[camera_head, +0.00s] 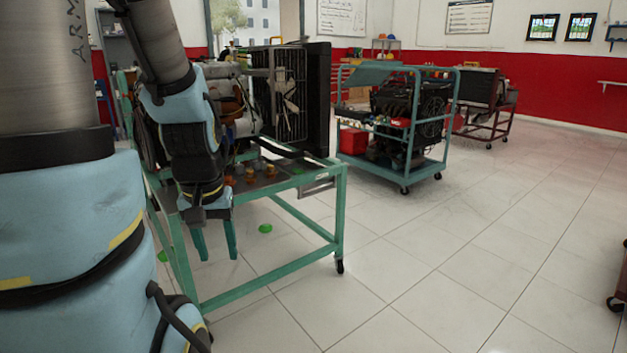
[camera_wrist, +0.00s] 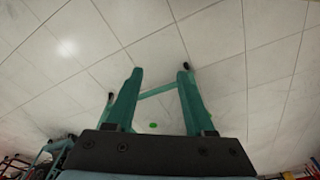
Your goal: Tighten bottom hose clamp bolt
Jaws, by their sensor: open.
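My gripper (camera_head: 217,243) hangs from my arm in front of the green-framed engine trainer stand (camera_head: 341,215), with its two teal fingers pointing down. It also shows in the wrist view (camera_wrist: 157,78), open, with nothing between the fingers but floor and part of a green frame beyond. The engine trainer with its radiator and fan (camera_head: 287,95) stands behind my arm. The bottom hose clamp bolt cannot be made out in either view; my arm covers part of the engine.
Small orange and grey parts (camera_head: 271,170) sit on the stand's near shelf. A second engine trainer on a blue-green cart (camera_head: 424,176) stands to the right, with another cart (camera_head: 485,105) behind it. Green discs (camera_head: 265,228) lie on the floor.

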